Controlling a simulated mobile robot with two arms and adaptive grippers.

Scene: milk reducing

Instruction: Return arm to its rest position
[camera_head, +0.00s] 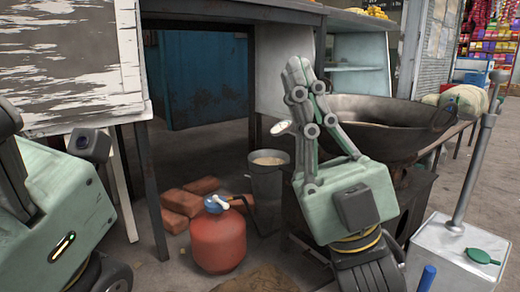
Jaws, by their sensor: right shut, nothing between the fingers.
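My right gripper (300,70) is raised at the centre right, fingers pointing up, in front of the large dark wok (385,112). Its fingers are together, with nothing held between them. My left gripper's green body (62,205) fills the lower left; its fingertips are not clearly shown, so I cannot tell whether it is open. The wok rests on a dark stove (412,195), partly hidden behind my right gripper.
A red gas cylinder (218,240), bricks (190,200) and a grey bucket (268,180) stand on the floor between my arms. A white box (450,250) with a metal post is at the lower right. A dark-legged table (250,85) stands behind.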

